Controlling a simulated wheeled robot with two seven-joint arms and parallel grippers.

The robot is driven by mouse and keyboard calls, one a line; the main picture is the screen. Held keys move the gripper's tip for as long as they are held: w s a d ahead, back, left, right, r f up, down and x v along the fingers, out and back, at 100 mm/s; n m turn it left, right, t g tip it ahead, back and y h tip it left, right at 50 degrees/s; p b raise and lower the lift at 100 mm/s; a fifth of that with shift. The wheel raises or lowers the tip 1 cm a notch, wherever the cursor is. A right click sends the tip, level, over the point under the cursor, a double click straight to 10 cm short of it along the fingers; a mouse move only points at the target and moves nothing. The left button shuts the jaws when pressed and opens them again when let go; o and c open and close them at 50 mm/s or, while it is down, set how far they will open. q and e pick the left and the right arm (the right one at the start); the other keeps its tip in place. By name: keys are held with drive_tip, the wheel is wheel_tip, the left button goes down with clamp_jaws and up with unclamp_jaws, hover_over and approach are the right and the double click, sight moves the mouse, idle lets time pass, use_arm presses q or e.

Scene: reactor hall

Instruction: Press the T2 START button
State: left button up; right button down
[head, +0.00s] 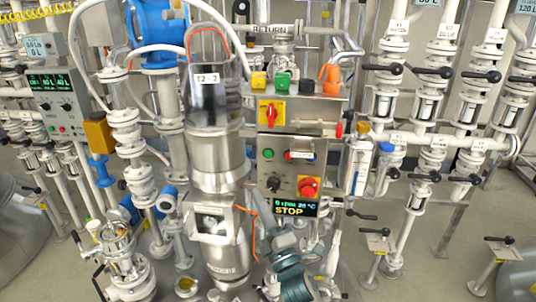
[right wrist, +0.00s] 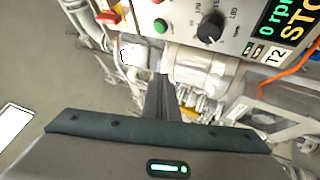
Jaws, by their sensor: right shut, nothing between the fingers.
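A grey control box (head: 330,150) stands in the middle of the head view. It carries a green push button (head: 267,154), a black knob (head: 274,183), a red mushroom button (head: 308,187) and a display (head: 291,209) reading STOP. In the right wrist view the green button (right wrist: 160,25) and black knob (right wrist: 210,28) lie above the fingertips, and a T2 label (right wrist: 272,57) sits below the display. My right gripper (head: 264,203) is shut and empty, below the green button and apart from it. Its fingers also show in the right wrist view (right wrist: 163,82). My left gripper is not in view.
A steel vessel (head: 218,160) stands close left of the box. An orange cable (head: 252,232) hangs between vessel and gripper. Another panel (head: 58,100) with a display is at far left. Pipes and black-handled valves (head: 435,72) fill the right. Bare floor (head: 420,265) shows at lower right.

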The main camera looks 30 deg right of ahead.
sight(268, 154)
drive_tip(key=shift+n+t, duration=0.6)
drive_tip(key=shift+t, duration=0.1)
drive_tip(key=r, duration=0.2)
drive_tip(key=s+r, duration=0.1)
drive_tip(key=r, duration=0.2)
drive_tip(key=shift+s+d+r, duration=0.15)
drive_tip(key=shift+s+r, duration=0.2)
drive_tip(key=shift+s, duration=0.05)
drive_tip(key=shift+w, duration=0.1)
drive_tip(key=shift+w+d+b, duration=0.2)
drive_tip(key=shift+w+d, duration=0.7)
drive_tip(key=shift+w, duration=0.25)
drive_tip(key=shift+w+d+b, duration=0.25)
drive_tip(key=shift+w+d, duration=0.6)
drive_tip(key=shift+w, duration=0.3)
drive_tip(key=shift+w+d+b, duration=0.2)
drive_tip(key=shift+w+d, duration=0.7)
drive_tip(key=shift+w, duration=0.25)
drive_tip(key=shift+w+d, duration=0.5)
drive_tip(key=shift+w, duration=0.15)
drive_tip(key=shift+s+a, duration=0.15)
drive_tip(key=shift+s, duration=0.05)
drive_tip(key=shift+s+a, duration=0.35)
drive_tip(key=shift+s, duration=0.1)
drive_tip(key=shift+s, duration=0.1)
